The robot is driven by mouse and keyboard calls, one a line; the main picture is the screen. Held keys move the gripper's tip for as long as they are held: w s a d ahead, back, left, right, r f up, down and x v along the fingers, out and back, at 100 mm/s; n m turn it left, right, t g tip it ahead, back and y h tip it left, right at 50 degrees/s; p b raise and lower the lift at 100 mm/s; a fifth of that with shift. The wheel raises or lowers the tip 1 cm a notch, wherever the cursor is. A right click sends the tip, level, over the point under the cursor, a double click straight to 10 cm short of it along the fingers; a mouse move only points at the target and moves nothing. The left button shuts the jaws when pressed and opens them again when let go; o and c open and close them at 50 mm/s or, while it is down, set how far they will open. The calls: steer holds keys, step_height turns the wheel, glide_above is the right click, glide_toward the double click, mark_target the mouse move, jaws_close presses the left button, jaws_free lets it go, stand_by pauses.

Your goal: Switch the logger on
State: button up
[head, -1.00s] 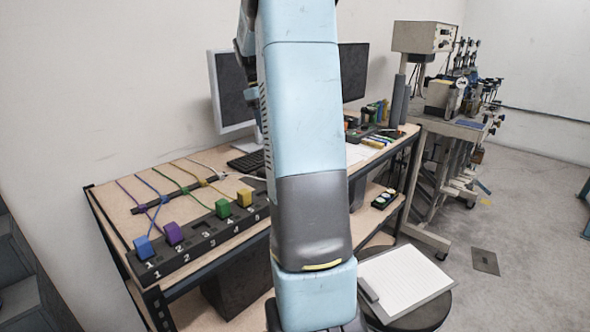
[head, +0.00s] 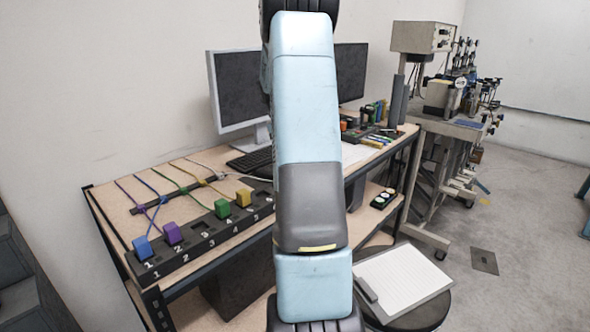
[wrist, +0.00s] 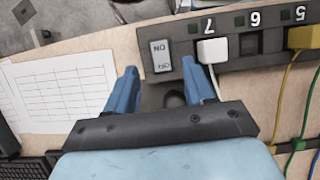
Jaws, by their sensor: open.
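In the wrist view a pale rocker switch (wrist: 160,53) with upside-down lettering, including ON, sits at the end of a dark numbered strip (wrist: 262,60), beside the 7. My gripper (wrist: 159,67) is open, its two blue fingers apart and empty. The fingertips lie either side of the switch in the picture; whether they touch it I cannot tell. A white plug (wrist: 211,51) sits at socket 7, close to the right finger. In the head view the strip (head: 190,254) runs along the desk's front edge; my arm hides its far end, the switch and my gripper.
Socket 6 (wrist: 249,43) looks empty. A yellow plug (wrist: 303,37) is at 5, with cables over the desk. A printed sheet (wrist: 65,92) lies left of my fingers. Blue (head: 143,248), purple (head: 173,233) and green (head: 222,208) plugs stand on the strip. A stool (head: 432,312) holds a clipboard.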

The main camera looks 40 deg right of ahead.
steer(key=shift+x, duration=2.75)
